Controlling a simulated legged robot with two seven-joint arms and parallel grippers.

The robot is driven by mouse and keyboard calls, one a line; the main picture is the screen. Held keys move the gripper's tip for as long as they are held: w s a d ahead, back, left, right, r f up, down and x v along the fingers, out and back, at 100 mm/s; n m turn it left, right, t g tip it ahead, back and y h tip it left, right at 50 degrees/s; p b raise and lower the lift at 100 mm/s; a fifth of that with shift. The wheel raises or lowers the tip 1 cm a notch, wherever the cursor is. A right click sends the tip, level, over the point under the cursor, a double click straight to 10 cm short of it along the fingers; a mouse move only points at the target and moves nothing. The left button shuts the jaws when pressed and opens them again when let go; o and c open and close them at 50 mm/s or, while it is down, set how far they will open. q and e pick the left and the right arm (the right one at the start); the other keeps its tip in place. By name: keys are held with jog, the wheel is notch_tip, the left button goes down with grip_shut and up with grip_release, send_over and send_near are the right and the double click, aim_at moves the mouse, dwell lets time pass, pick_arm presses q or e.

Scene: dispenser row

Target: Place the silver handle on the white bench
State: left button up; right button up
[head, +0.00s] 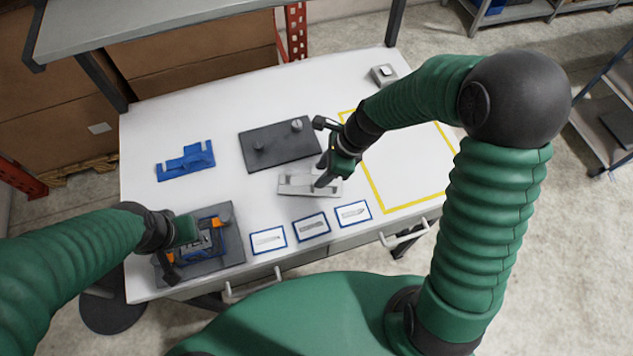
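The silver handle (296,185) is a light grey, elongated piece near the middle of the white bench (225,110), just in front of a dark plate. My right gripper (326,176) is at the right part of the handle, with its dark fingers reaching down to it. Whether the fingers are closed on it, and whether it rests on the bench or is slightly raised, I cannot tell. My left gripper (181,250) is low over a dark grey fixture (226,258) with blue and orange parts at the front left; its fingers are hard to make out.
A dark plate (276,150) with two knobs lies behind the handle. A blue bracket (186,163) lies at left. Several blue-framed cards (312,226) lie along the front edge. A yellow-outlined area (405,165) at right looks clear. A small grey box (383,75) is at the back right.

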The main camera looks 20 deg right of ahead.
aim_at(300, 185)
jog(key=shift+a+f, duration=0.35)
jog(key=shift+f, duration=0.05)
jog(key=x, duration=0.2)
jog(key=s+x, duration=0.1)
jog(key=x, duration=0.1)
jog(key=shift+f, duration=0.1)
jog(key=shift+w+f, duration=0.15)
jog(key=shift+f, duration=0.2)
jog(key=shift+w+d, duration=0.1)
jog(key=shift+d, duration=0.1)
jog(key=shift+a, duration=0.3)
grip_shut()
